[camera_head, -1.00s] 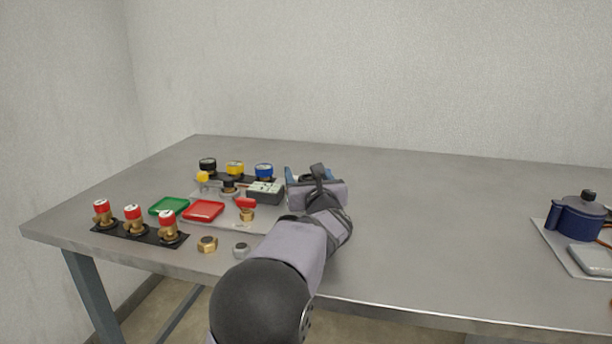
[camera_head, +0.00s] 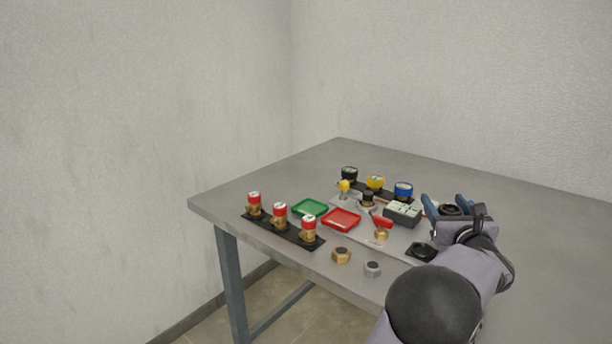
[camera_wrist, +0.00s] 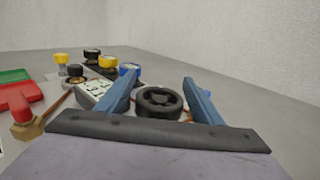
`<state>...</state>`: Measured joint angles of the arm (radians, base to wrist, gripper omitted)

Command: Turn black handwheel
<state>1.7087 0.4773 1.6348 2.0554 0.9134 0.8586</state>
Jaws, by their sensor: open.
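The black handwheel (camera_wrist: 160,101) shows in the wrist view as a dark spoked ring, lying between the two blue fingers of my gripper (camera_wrist: 159,80). The fingers are open, one on each side of the wheel, with visible gaps, so they do not appear closed on it. In the head view, the handwheel (camera_head: 451,209) is a small dark shape between the fingers of my gripper (camera_head: 447,203), mostly covered by my wrist.
A black square part (camera_head: 422,251) sits by my arm. The table's right side is clear.

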